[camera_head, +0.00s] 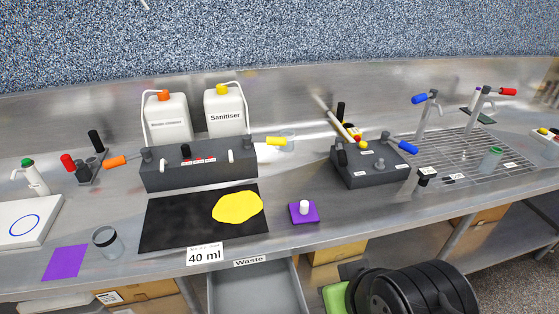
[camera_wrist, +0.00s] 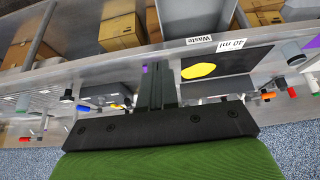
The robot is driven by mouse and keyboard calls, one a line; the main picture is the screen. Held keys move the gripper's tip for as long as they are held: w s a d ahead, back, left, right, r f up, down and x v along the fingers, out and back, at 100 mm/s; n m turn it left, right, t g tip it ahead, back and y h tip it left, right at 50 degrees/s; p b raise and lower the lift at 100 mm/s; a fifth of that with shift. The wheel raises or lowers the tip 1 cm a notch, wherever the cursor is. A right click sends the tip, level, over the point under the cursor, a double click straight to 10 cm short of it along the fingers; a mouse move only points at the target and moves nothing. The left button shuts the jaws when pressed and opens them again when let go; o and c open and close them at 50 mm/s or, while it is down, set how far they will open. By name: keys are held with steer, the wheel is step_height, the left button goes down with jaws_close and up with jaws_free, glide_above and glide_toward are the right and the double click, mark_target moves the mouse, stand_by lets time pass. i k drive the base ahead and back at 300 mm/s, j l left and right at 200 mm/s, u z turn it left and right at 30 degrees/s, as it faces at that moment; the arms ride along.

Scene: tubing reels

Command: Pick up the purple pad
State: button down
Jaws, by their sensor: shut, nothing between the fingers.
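A small dark purple square pad (camera_head: 309,218) lies on the steel counter right of the black mat, with a white knob-like piece (camera_head: 304,206) on it. A flat, lighter purple sheet (camera_head: 65,263) lies at the front left of the counter. In the wrist view, which is upside down, a sliver of purple (camera_wrist: 145,69) shows beside the fingers, probably the small pad, mostly hidden. The sheet (camera_wrist: 313,43) shows at that view's right edge. My gripper (camera_wrist: 158,70) is shut and empty.
The black mat (camera_head: 170,220) carries a yellow patch (camera_head: 238,207). Dark valve blocks (camera_head: 200,173) (camera_head: 370,163) stand behind. A grey waste bin (camera_head: 262,290) is below the counter edge. Counter around the small pad is clear.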

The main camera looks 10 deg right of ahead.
mark_target(303, 212)
steer(key=i+l+u, duration=0.1)
steer(key=l+u, duration=0.15)
steer(key=u, duration=0.2)
steer(key=i+l+u, duration=0.1)
steer(key=l+u, duration=0.5)
steer(key=u, duration=0.25)
steer(key=l+u, duration=0.45)
steer(key=i+j, duration=0.05)
steer(key=j, duration=0.05)
